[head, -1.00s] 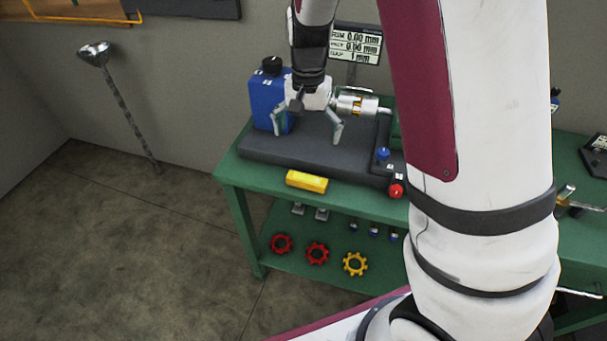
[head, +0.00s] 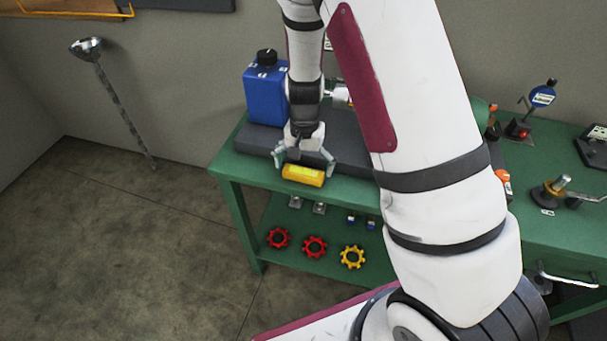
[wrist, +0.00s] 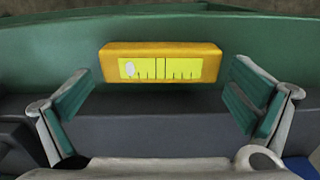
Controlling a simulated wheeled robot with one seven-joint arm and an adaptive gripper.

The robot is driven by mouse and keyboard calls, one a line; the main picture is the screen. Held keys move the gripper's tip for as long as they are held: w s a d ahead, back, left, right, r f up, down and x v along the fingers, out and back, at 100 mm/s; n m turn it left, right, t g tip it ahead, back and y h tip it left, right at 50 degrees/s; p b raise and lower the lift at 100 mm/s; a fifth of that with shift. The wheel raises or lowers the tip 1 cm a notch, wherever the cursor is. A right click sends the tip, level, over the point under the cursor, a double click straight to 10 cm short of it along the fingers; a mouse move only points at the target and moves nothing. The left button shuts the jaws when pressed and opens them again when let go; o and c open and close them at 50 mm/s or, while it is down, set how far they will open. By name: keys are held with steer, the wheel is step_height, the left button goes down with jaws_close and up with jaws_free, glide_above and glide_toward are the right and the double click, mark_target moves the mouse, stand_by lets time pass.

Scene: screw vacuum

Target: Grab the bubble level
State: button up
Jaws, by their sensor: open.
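The bubble level is a yellow block (head: 303,175) lying at the front edge of the green bench, just in front of the dark grey base plate. In the wrist view the bubble level (wrist: 160,64) shows its scale window with a pale bubble at the left. My gripper (head: 304,160) is open above and just behind the level. In the wrist view my gripper's two green-padded fingers (wrist: 160,103) stand wide apart, one to each side of the level and nearer the camera. The level lies slightly beyond the fingertips, and I see no contact.
The green bench (head: 228,158) has a lower shelf with red and yellow gears (head: 315,247). A dial gauge (head: 541,97) stands at the right. The floor at left is clear.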

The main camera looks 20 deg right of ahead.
steer(key=shift+f, duration=0.2)
steer(key=c, duration=0.9)
steer(key=shift+c, duration=0.2)
steer(key=shift+r, duration=0.15)
